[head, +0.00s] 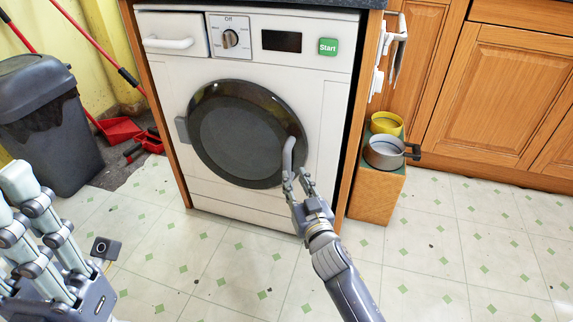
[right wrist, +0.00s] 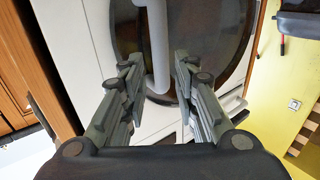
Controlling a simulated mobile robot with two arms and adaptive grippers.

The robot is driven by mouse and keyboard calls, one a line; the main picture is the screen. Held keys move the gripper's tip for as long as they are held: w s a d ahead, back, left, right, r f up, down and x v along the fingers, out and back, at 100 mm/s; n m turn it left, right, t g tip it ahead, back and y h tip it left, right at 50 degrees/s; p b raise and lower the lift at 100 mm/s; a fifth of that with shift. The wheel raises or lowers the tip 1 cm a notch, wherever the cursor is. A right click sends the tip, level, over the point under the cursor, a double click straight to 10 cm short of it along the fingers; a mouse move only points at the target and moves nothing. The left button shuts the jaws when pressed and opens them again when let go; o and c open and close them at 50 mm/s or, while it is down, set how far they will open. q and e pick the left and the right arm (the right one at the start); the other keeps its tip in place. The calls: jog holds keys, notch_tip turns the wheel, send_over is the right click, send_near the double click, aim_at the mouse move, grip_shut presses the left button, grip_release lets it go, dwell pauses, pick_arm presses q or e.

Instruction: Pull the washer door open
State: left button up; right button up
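The white washer (head: 180,65) stands under a dark counter, and its round dark door (head: 235,130) looks closed against the front. A grey curved bar handle (head: 289,152) is on the door's right side. My right gripper (head: 297,182) is at the handle's lower end. In the right wrist view my right gripper (right wrist: 158,75) is open, with the handle (right wrist: 157,40) between its fingers and a visible gap on each side. My left gripper (head: 28,205) is at the lower left, well away from the washer, partly cut off by the frame; its opening is unclear.
A grey pot (head: 384,152) and a yellow bowl (head: 386,123) sit on a box (head: 376,195) just right of the washer. The tiled floor in front is mostly clear.

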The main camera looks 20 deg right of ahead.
aim_at(288, 167)
jog(key=w+b, duration=0.2)
jog(key=w, duration=0.5)
jog(key=shift+w, duration=0.35)
grip_shut()
